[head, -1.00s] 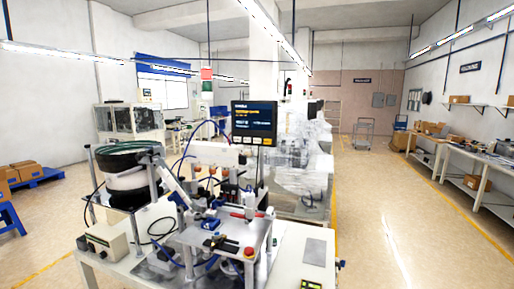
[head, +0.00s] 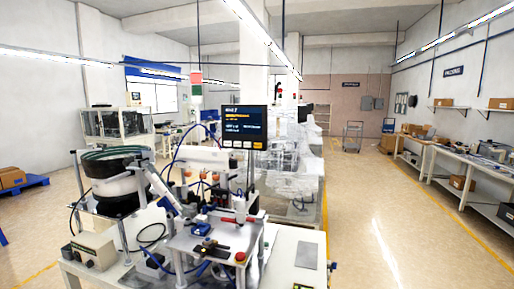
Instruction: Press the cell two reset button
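A machine cell stands ahead of me on a white table (head: 285,262). It carries a bowl feeder (head: 112,178), a metal fixture plate and a dark display panel (head: 245,120) on a post. A row of small white and yellow buttons (head: 244,144) runs along the panel's lower edge. A red round button (head: 240,257) sits at the front of the fixture plate. I cannot read any label that tells which cell or button is the cell two reset. Neither of my grippers shows in the head view.
A grey-beige control box (head: 92,250) sits at the table's front left. Plastic-wrapped equipment (head: 295,170) stands behind the cell. Open floor (head: 385,235) lies to the right, with a workbench (head: 450,170) along the right wall. Cardboard boxes on a blue pallet (head: 22,185) are at the left.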

